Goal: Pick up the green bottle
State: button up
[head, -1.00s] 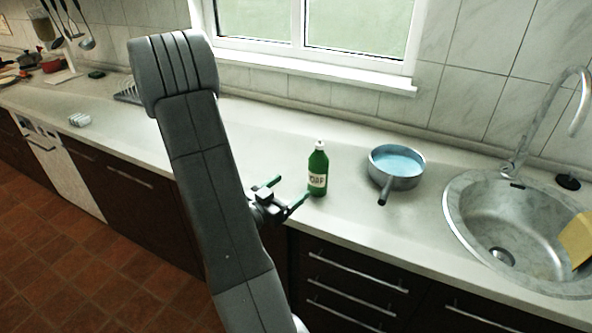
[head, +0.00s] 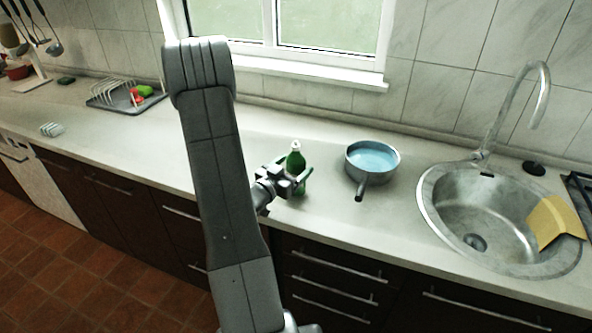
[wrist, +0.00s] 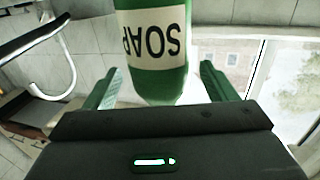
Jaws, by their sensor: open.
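The green bottle (head: 296,158) with a white cap stands upright on the counter, near its front edge. In the head view my gripper (head: 291,176) is right at the bottle and hides much of its lower part. In the wrist view the bottle (wrist: 152,72) shows its white SOAP label, upside down in the picture. My gripper (wrist: 160,88) is open there, with one green finger on each side of the bottle. A gap shows between the bottle and each finger.
A pan (head: 372,162) with a blue inside stands right of the bottle, its handle pointing forward. Further right are the sink (head: 432,205), the faucet (head: 541,95) and a yellow cloth-like piece (head: 553,222). A dish rack (head: 112,94) stands at the back left. The counter between is clear.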

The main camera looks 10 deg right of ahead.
jog(key=shift+x, duration=0.8)
jog(key=c, duration=1.3)
jog(key=shift+o, duration=0.2)
jog(key=shift+r, duration=0.1)
